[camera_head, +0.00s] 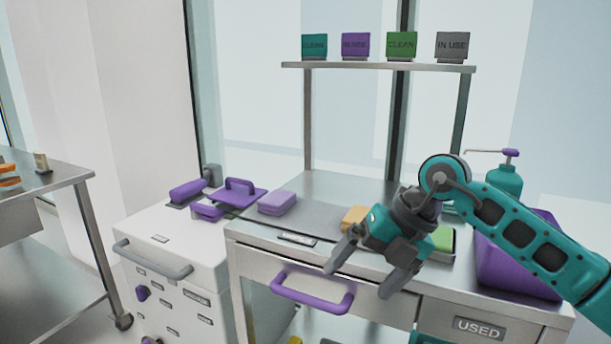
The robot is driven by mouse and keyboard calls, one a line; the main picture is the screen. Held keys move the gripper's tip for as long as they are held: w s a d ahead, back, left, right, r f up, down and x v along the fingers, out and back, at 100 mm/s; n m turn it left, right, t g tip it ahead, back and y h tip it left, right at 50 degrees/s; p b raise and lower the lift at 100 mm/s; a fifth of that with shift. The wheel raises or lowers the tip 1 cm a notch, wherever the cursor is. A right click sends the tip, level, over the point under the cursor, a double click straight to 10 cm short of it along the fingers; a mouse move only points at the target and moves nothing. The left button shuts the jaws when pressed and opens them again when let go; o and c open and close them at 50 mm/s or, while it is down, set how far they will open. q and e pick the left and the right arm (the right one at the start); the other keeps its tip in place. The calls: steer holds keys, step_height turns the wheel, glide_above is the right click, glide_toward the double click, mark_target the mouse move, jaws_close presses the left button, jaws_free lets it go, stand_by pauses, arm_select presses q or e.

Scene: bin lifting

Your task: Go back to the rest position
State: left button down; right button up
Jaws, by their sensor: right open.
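My right gripper (372,275) hangs over the front edge of the steel worktable (330,185), its two fingers apart and nothing between them. The fingers point down and to the left, in front of the drawer with a purple handle (312,294). The gripper partly covers a yellow-orange sponge (353,217) and a green sponge (443,240) on the table. A purple bin (492,262) stands at the table's right end, partly hidden behind my right arm. My left gripper is not in view.
Purple sponges (278,201) lie on the table's left part. A shelf (375,67) with several label signs rises behind. A teal pump bottle (503,180) stands at the back right. A white cart (165,245) with purple tools stands left. Another steel table (50,180) is far left.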

steer(key=s+a+r+m+y+p, duration=0.35)
steer(key=s+a+y, duration=0.35)
steer(key=a+y, duration=0.55)
steer(key=d+f+m+t+h+p, duration=0.2)
steer(key=d+f+m+t+h, duration=0.45)
steer(key=m, duration=0.55)
steer(key=d+f+m+t+h+p, duration=0.1)
steer(key=d+f+m+t+h, duration=0.35)
steer(key=d+m+t, duration=0.5)
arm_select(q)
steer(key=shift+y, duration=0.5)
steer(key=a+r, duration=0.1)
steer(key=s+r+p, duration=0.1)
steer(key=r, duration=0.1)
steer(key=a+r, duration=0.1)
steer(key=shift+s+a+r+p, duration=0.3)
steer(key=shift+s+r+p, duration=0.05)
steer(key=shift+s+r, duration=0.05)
arm_select(e)
steer(key=s+d+f+m+g+h, duration=0.2)
steer(key=s+f+m+g, duration=0.1)
steer(key=s+f, duration=0.3)
steer(key=s+d+f+m+g+h, duration=0.3)
steer(key=s+f+m, duration=0.2)
steer(key=f, duration=0.3)
steer(key=shift+s+f, duration=0.15)
steer(key=shift+s, duration=0.7)
